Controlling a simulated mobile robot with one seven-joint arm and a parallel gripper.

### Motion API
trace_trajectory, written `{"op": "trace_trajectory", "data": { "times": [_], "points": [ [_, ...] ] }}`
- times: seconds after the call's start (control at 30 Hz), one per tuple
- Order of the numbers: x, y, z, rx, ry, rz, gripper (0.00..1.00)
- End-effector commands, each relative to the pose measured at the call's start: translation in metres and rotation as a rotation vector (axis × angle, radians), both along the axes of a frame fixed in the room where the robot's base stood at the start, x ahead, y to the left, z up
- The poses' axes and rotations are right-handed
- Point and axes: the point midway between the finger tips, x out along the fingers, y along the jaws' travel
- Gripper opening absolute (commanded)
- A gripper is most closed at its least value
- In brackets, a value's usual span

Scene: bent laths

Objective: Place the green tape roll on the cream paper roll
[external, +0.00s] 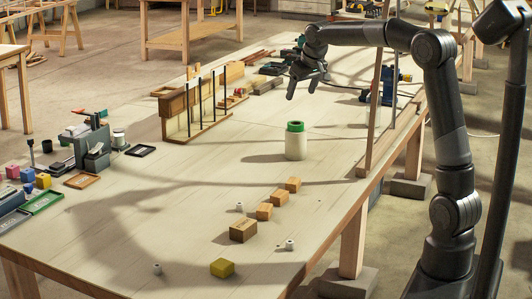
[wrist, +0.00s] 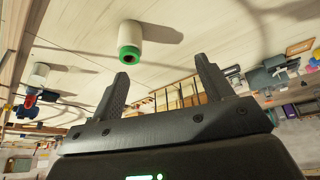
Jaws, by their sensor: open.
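The cream paper roll (external: 296,147) stands upright on the table in the external view. The green tape roll (external: 295,126) sits on its top end, looking level and in line with it. In the wrist view the green tape roll (wrist: 129,55) and the cream paper roll (wrist: 131,31) show together, beyond my left fingertip. My gripper (external: 302,97) is open and empty, above the table and behind the rolls in the external view, apart from them. Its two spread fingers (wrist: 162,72) show nothing between them in the wrist view.
An upright wooden frame (external: 375,100) stands right of the rolls. A rack with dark rods (external: 195,110) stands to the left. Wooden blocks (external: 265,211), a yellow block (external: 222,267) and small white pieces lie in front. The table around the rolls is clear.

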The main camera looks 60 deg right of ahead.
Motion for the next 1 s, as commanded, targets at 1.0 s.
{"op": "trace_trajectory", "data": {
  "times": [1.0],
  "points": [
    [-0.302, 0.250, -0.054, 0.016, -0.083, 0.425, 0.73]
  ]
}}
